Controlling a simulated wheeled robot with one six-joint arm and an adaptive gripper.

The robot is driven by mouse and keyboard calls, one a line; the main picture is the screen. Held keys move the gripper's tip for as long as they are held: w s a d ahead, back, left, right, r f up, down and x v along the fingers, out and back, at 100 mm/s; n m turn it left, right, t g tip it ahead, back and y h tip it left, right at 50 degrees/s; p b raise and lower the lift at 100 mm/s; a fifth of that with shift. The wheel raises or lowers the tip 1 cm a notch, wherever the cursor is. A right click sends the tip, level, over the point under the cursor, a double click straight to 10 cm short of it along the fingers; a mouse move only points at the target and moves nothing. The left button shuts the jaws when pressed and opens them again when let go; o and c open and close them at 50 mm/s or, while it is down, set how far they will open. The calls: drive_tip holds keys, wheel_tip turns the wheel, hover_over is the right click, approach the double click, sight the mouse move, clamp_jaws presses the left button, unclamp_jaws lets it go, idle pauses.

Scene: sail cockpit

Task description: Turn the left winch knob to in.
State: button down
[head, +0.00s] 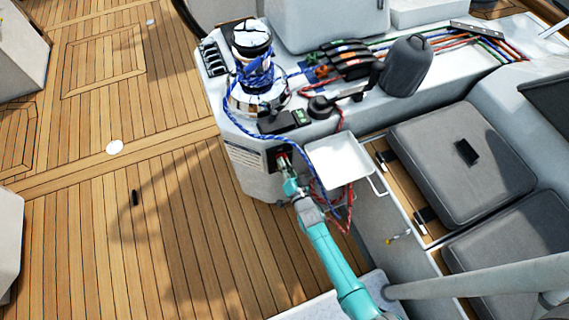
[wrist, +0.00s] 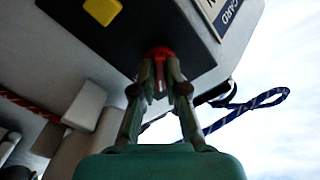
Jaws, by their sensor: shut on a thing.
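A red knob (wrist: 160,54) sits on a dark panel (wrist: 135,30) in the wrist view. My gripper (wrist: 160,75) has its two fingers closed on the knob, one on each side. A pale line shows on the knob between the fingers. In the head view my gripper (head: 287,172) reaches the dark panel (head: 272,157) on the white console's front face, below the winch (head: 258,95). The knob is mostly hidden there by the gripper. I cannot read which setting it points to.
A yellow part (wrist: 102,11) is on the same panel. A white tray (head: 338,160) stands just right of my gripper. Blue rope (head: 318,180) and red rope (head: 345,212) hang close to my arm. The wooden deck (head: 180,210) to the left is mostly clear.

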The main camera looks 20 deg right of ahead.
drive_tip(key=shift+n, duration=3.7)
drive_tip(key=c, duration=1.2)
unclamp_jaws()
drive_tip(key=s, duration=1.2)
